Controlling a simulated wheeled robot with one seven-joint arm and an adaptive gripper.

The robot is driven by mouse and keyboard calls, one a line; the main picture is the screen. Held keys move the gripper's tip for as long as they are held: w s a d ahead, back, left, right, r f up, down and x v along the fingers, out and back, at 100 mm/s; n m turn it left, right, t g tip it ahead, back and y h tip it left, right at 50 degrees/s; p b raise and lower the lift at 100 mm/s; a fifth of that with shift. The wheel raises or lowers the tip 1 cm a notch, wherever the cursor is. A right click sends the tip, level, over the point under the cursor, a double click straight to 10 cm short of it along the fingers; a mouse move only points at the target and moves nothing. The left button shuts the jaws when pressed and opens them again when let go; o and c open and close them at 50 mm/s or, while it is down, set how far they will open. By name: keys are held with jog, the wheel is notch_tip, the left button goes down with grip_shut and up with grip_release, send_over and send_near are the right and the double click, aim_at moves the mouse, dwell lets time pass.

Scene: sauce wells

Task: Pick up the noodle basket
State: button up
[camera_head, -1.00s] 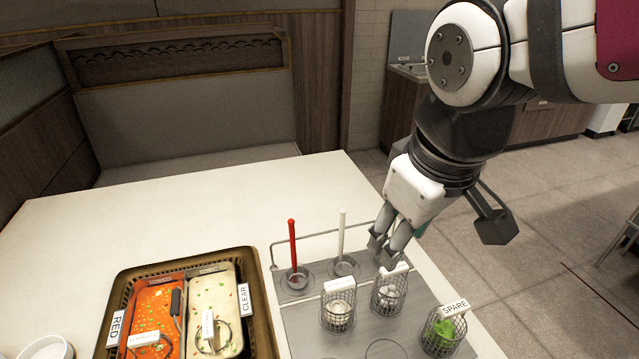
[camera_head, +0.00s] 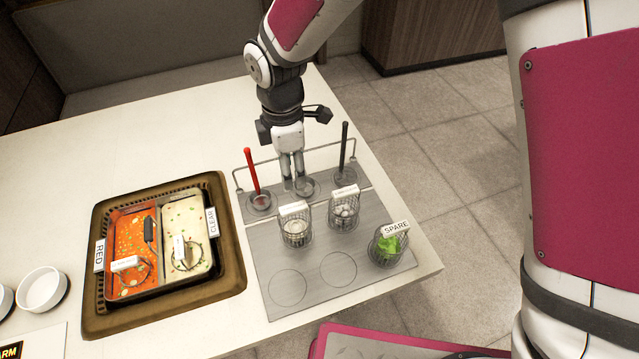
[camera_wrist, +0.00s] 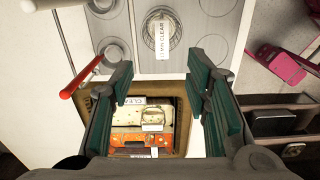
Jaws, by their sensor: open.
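Two wire-mesh baskets with pale contents stand in the grey rack: a left basket (camera_head: 296,232) and a middle basket (camera_head: 344,214). Both have white tags too small to read in the head view; I cannot tell which is the noodle basket. A third basket (camera_head: 388,247), tagged SPARE, holds something green. My gripper (camera_head: 294,187) points down over the back of the rack, behind the left basket. In the wrist view, my gripper (camera_wrist: 165,92) has its fingers wide apart with nothing between them. A tagged basket (camera_wrist: 160,28) shows beyond the fingers.
A red-handled ladle (camera_head: 252,170) and a dark-handled one (camera_head: 345,150) stand either side of my gripper, by a wire rail (camera_head: 310,148). A two-part pot of red and clear broth sits in a brown tray (camera_head: 230,255) to the left. White bowls (camera_head: 42,289) stand farther left.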

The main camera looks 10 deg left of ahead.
jog(key=p, duration=0.2)
send_near(293, 207)
notch_tip(293, 207, down, 5)
jog(key=shift+w+f, duration=0.1)
jog(key=shift+w, duration=0.05)
jog(key=f, duration=0.3)
jog(key=f+p, duration=0.1)
jog(key=shift+s+f, duration=0.15)
jog(key=shift+s, duration=0.15)
jog(key=shift+w+f, duration=0.1)
jog(key=shift+f, duration=0.35)
grip_shut()
